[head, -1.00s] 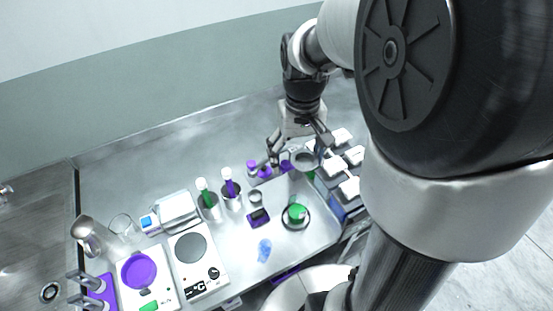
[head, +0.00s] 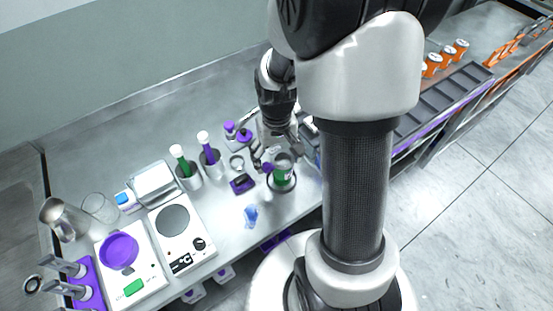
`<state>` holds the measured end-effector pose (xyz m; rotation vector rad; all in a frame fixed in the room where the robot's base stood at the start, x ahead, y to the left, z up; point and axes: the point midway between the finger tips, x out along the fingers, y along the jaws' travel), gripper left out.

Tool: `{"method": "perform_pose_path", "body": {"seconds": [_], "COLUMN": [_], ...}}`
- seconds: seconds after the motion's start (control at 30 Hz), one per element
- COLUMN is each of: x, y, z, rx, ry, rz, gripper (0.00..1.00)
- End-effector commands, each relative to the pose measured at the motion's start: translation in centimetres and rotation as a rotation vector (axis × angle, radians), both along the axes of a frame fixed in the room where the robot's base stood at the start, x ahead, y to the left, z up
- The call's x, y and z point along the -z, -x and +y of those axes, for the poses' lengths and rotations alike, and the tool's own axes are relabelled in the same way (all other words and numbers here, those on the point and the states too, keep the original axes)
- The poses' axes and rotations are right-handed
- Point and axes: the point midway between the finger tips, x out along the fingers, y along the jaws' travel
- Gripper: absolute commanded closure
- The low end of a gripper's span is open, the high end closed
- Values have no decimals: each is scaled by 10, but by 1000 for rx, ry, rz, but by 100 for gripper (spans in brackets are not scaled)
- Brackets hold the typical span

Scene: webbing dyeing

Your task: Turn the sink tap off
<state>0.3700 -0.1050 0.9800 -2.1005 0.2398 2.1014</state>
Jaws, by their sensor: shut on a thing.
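The sink (head: 22,215) shows only in part at the left edge, with its round drain (head: 33,284) near the lower left. The tap is not in view. My gripper (head: 273,163) is far to the right of the sink, over the right part of the bench. It is shut on a small grey cup-like thing (head: 284,161), held just above or at a round dish with a green thing (head: 283,180) in it. The fingertips are small and partly hidden, so the exact contact is unclear.
The bench's back strip is clear.

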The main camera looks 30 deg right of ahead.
Motion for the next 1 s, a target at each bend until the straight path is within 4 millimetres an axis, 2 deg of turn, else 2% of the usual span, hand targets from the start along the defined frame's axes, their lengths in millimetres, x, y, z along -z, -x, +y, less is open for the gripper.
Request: {"method": "perform_pose_path", "body": {"seconds": [0.07, 0.43, 0.47, 0.5, 0.73, 1.0], "x": [10, 13, 13, 12, 12, 12], "y": [0, 0, 0, 0, 0, 0], "z": [0, 0, 0, 0, 0, 0], "rx": [0, 0, 0, 0, 0, 0], "ry": [0, 0, 0, 0, 0, 0], "rz": [2, -1, -1, -1, -1, -1], "gripper": [47, 47, 21, 18, 3, 2]}}
